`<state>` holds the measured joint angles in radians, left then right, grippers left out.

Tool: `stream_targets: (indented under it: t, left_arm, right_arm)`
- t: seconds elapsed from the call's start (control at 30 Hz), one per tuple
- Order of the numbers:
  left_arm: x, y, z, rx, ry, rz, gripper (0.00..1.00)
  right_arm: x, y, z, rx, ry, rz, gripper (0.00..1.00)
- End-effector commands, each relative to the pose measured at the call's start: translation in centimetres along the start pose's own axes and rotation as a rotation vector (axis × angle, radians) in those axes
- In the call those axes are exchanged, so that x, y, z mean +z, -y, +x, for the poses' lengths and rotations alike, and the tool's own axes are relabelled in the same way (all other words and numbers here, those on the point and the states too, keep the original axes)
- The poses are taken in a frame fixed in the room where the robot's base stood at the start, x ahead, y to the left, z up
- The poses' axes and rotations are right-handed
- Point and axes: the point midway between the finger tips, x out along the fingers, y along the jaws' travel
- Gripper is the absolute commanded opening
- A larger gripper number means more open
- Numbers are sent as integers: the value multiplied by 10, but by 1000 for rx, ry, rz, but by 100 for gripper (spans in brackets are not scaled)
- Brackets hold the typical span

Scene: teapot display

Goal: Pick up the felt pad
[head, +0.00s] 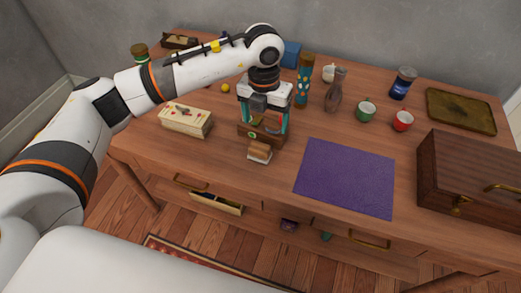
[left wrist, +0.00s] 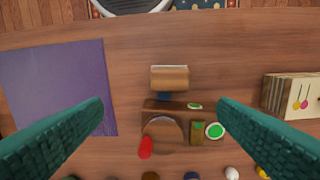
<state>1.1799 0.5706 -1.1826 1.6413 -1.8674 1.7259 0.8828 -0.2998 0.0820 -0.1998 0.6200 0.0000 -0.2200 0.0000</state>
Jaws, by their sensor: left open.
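My left gripper (head: 263,122) is open and points down above a small wooden holder (head: 246,133). In the left wrist view its two teal fingers (left wrist: 160,112) are wide apart with nothing between them. The holder (left wrist: 155,107) shows below, with a green-and-white disc (left wrist: 215,131), a round brown piece and a red piece at it. A small tan block with a pale edge (head: 260,153) lies just in front of the holder, also in the left wrist view (left wrist: 169,78). A flat purple felt-like sheet (head: 345,178) lies to the right. I cannot tell which of these is the felt pad.
A card-like box (head: 186,120) stands left of the holder. A wooden chest (head: 470,180) and a dark tray (head: 461,110) are at the right. A drawer (head: 217,203) below the front edge is partly open.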

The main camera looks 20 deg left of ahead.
Motion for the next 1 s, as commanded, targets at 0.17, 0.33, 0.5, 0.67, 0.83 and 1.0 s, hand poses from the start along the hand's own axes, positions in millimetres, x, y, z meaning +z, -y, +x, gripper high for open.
stream_targets:
  t: [0.17,0.33,0.5,0.67,0.83,1.0]
  left_arm:
    - [-1,10,16,-42,3,-15,82]
    - [-1,10,46,-38,3,-14,82]
    - [-2,11,63,-37,1,-12,82]
    - [-3,12,76,-36,3,-12,82]
    - [-5,15,103,-36,4,-12,82]
    - [-6,15,116,-35,1,-12,82]
  right_arm:
    - [0,0,-3,0,0,1,36]
    - [1,0,-6,0,0,1,36]
    - [1,-2,-8,2,1,2,36]
    - [2,-3,-11,4,1,2,36]
    - [2,-3,-16,4,1,2,36]
    - [2,-3,-16,4,1,2,36]
